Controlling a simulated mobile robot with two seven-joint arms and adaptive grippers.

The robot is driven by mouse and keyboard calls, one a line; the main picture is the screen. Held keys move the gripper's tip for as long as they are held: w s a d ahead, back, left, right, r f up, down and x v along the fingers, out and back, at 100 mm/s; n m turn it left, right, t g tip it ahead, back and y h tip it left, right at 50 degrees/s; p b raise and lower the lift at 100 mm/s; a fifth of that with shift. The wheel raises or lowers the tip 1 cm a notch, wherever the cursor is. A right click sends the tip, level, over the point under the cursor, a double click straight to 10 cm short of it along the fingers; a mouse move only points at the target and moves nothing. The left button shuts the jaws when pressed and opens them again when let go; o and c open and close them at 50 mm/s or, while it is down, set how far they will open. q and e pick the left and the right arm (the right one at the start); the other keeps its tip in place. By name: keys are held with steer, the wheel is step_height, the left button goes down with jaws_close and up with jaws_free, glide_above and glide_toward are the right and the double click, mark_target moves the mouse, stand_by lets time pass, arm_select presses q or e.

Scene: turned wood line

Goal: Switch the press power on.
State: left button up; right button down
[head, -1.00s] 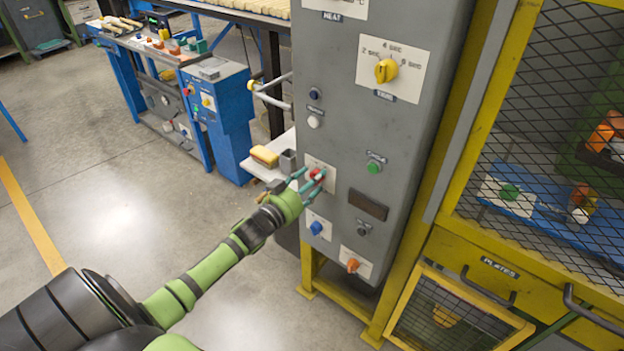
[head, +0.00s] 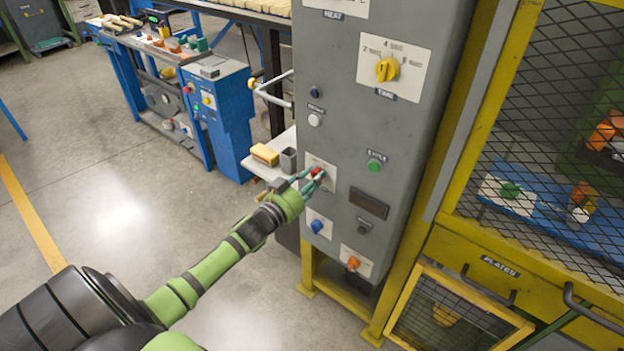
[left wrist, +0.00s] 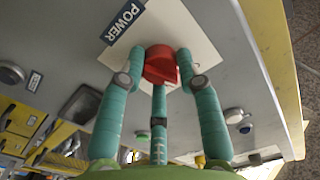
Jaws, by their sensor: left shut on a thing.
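The press power switch is a red knob (left wrist: 160,65) on a white plate labelled POWER (left wrist: 124,20) in the left wrist view. In the head view the red knob (head: 317,171) shows small on the grey press panel (head: 340,220), partly covered by my fingers. My left gripper (head: 312,182) has its teal fingers closed around the knob. In the left wrist view its fingers (left wrist: 163,75) touch the knob from several sides. My right gripper is not in view.
The panel also carries a yellow time knob (head: 387,69), a green button (head: 374,165), a blue knob (head: 316,226) and an orange knob (head: 353,263). A small shelf with a yellow sponge (head: 265,154) and grey cup (head: 288,160) stands just left of my gripper.

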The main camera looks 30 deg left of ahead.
arm_select(q)
steer(key=m, duration=0.5)
steer(key=shift+r, duration=0.2)
steer(key=m+b, duration=0.1)
steer(key=m, duration=0.4)
steer(key=shift+m, duration=0.3)
steer(key=o, duration=1.1)
steer(key=shift+d, duration=0.1)
steer(key=shift+o, duration=0.2)
steer(key=shift+f, duration=0.1)
steer(key=s, duration=1.2)
steer(key=shift+a, duration=0.45)
